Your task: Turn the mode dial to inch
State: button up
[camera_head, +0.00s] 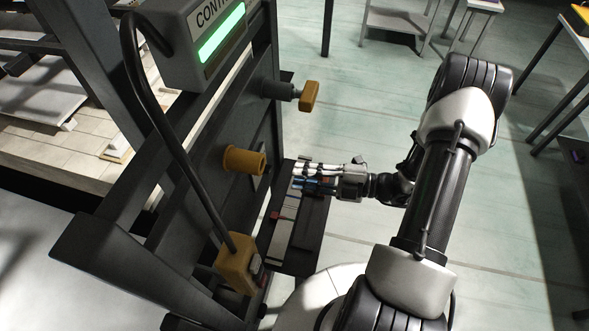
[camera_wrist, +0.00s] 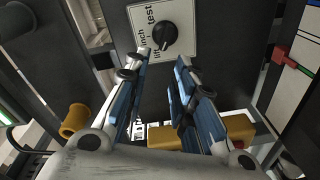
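The mode dial (camera_wrist: 165,36) is a round black knob on a white plate (camera_wrist: 185,14) in the wrist view. The plate reads "test", "inch" and "lift" along the knob's left and lower side. The fingertips lie just below the knob in the picture, and I see no contact. In the head view my gripper (camera_head: 296,177) points left at the dark frame, and the dial is hidden.
A yellow cylinder (camera_head: 245,160) and a yellow-ended handle (camera_head: 309,96) stick out of the frame near my gripper. A yellow box (camera_head: 236,265) hangs on a black cable. A grey control box (camera_head: 180,50) has a lit green strip.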

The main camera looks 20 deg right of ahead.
aim_at(271, 170)
jog(key=w+a, duration=0.1)
jog(key=w+a+f+m+t+b, duration=0.1)
jog(key=w+a, duration=0.1)
jog(key=w+a+m, duration=0.1)
jog(key=w+a, duration=0.1)
jog(key=shift+a+f+t, duration=0.2)
jog(key=shift+f+t, duration=0.05)
jog(key=shift+t, duration=0.05)
dwell(0.5)
jog(key=shift+w+a, duration=0.1)
